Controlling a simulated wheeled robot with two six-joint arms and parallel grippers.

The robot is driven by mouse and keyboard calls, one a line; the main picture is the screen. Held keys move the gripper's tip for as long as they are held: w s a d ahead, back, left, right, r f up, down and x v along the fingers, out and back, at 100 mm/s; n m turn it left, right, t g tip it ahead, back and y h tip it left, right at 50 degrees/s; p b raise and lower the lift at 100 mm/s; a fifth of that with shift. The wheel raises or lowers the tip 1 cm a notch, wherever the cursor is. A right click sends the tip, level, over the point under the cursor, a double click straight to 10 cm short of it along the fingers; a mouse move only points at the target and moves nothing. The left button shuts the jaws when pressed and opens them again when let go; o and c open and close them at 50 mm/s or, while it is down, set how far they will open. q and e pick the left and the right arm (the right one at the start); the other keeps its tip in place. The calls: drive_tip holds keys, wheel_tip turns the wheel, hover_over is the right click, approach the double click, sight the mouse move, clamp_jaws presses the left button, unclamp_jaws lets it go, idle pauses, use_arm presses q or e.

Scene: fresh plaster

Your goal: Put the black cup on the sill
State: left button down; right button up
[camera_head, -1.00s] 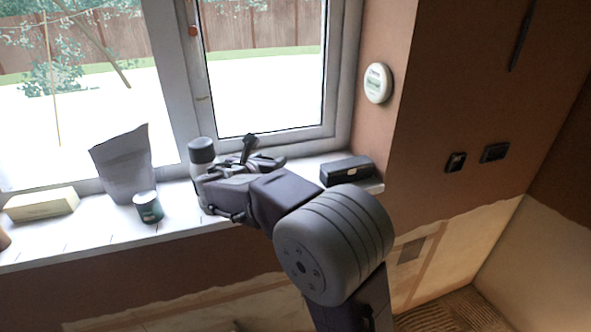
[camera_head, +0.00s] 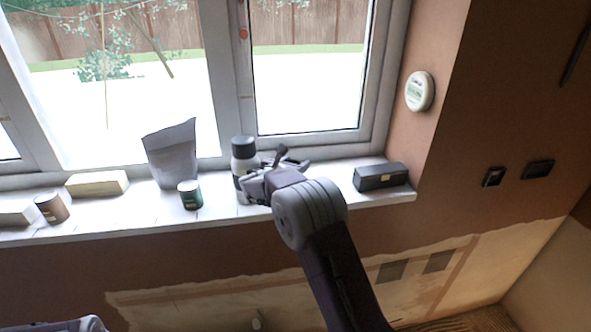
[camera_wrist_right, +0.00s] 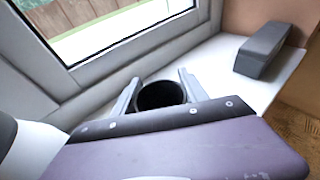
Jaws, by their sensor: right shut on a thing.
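The black cup (camera_wrist_right: 160,97) shows in the right wrist view as a dark round opening between the two grey fingers of my right gripper (camera_wrist_right: 158,88). The gripper is shut on it, over the white sill (camera_wrist_right: 225,62). I cannot tell whether the cup's base touches the sill. In the head view my right gripper (camera_head: 280,165) is over the sill (camera_head: 330,190), just right of a white bottle with a dark cap (camera_head: 244,160); the cup is mostly hidden there by the gripper. My left gripper is out of view.
On the sill, a dark box (camera_head: 381,177) stands to the right. To the left are a grey bag (camera_head: 172,155), a green tin (camera_head: 190,195), a cream block (camera_head: 97,184) and a brown tin (camera_head: 51,208). Bare sill lies between my right gripper and the dark box.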

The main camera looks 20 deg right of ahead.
drive_tip(key=f, duration=0.3)
drive_tip(key=shift+w+d, duration=0.25)
drive_tip(key=shift+w+f, duration=0.1)
drive_tip(key=shift+w, duration=0.05)
drive_tip(key=shift+s+a, duration=0.1)
drive_tip(key=shift+s, duration=0.15)
drive_tip(key=o, duration=1.4)
drive_tip(key=shift+c, duration=0.2)
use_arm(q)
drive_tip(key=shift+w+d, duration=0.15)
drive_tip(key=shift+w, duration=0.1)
use_arm(e)
drive_tip(key=shift+w, duration=0.15)
